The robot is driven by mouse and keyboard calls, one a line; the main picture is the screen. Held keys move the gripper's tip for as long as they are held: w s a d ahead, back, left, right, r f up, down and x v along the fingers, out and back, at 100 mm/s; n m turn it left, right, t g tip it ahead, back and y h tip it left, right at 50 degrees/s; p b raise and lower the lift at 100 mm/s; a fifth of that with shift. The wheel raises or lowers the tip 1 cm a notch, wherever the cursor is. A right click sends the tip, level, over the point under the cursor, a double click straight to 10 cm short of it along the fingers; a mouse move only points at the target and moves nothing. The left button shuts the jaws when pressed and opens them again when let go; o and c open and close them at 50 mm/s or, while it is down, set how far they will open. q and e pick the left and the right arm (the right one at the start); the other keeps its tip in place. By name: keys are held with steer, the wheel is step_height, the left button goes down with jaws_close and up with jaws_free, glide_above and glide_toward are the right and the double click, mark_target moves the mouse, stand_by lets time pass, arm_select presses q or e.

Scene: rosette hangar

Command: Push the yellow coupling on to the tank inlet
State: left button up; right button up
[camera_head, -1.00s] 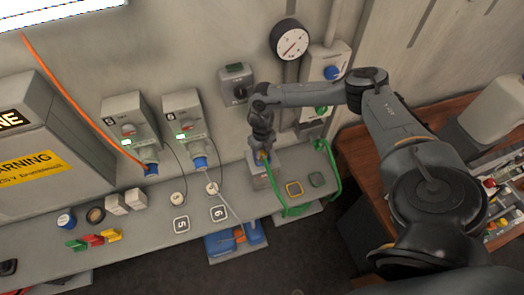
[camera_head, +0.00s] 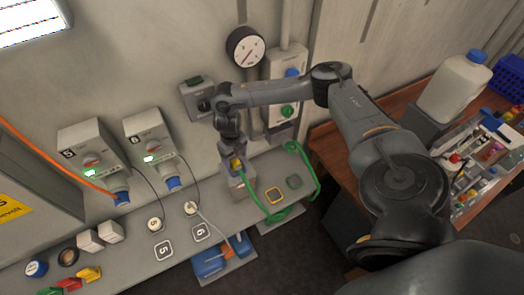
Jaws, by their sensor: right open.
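My right gripper (camera_head: 236,158) points down over a small grey block (camera_head: 241,186) on the bench. It is open, with its fingers around or close beside a small yellow piece (camera_head: 237,164), which looks like the yellow coupling; contact is too small to tell. A bit of blue shows beside the yellow piece. A green hose (camera_head: 278,213) runs from near the block across the bench and loops up at the right. I cannot make out the tank inlet clearly, nor how far the coupling sits on it. My left gripper is out of view.
A gauge (camera_head: 246,47) and a switch box (camera_head: 198,100) are on the wall behind. Cabled sockets (camera_head: 150,140) stand at left. A wooden table (camera_head: 335,160) with a white canister (camera_head: 455,88) is at right.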

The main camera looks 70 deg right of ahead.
steer(key=s+d+r+b, duration=0.2)
steer(key=s+r, duration=0.5)
steer(key=s, duration=0.4)
steer(key=shift+s, duration=0.2)
steer(key=shift+r, duration=0.1)
